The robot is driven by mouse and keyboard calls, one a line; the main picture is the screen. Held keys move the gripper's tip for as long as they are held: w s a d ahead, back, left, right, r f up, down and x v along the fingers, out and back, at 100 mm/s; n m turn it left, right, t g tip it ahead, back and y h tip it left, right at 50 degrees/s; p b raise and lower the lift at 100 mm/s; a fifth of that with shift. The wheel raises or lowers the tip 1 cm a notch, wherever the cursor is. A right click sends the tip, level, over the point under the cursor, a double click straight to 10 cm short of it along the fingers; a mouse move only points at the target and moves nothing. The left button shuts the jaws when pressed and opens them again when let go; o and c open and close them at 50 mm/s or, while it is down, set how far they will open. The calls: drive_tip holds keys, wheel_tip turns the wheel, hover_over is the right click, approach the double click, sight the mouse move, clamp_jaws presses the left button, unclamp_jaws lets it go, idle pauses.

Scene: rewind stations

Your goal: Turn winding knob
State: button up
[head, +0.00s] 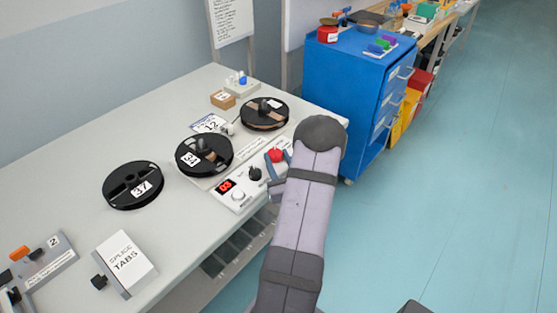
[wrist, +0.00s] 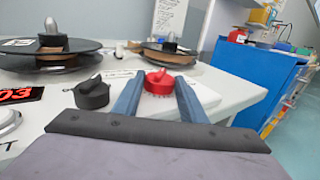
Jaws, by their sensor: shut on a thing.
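The red knob (wrist: 159,83) stands on the right end of the white control panel (head: 235,202). It also shows in the head view (head: 275,155). My gripper (wrist: 158,87) is shut on the red knob, with one blue finger on each side of it. A black knob (head: 255,174) sits to the left on the same panel and shows in the wrist view (wrist: 92,93). A red display (head: 225,187) reading 03 is at the panel's left end, above a round white button (head: 238,195). My arm covers the panel's right edge in the head view.
Two reels, one labelled 34 (head: 190,158) and one farther back (head: 278,113), stand on spindles behind the panel. A loose reel labelled 37 (head: 122,194) and a splice tabs box (head: 125,262) lie left. A blue cabinet (head: 345,95) stands beyond the table's right end.

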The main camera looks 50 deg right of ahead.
drive_tip(key=o, duration=1.1)
drive_tip(key=shift+c, duration=0.2)
drive_tip(key=b+v, duration=0.1)
drive_tip(key=v, duration=0.6)
drive_tip(key=shift+s+b, duration=0.2)
drive_tip(key=shift+b, duration=0.1)
drive_tip(key=shift+a, duration=0.1)
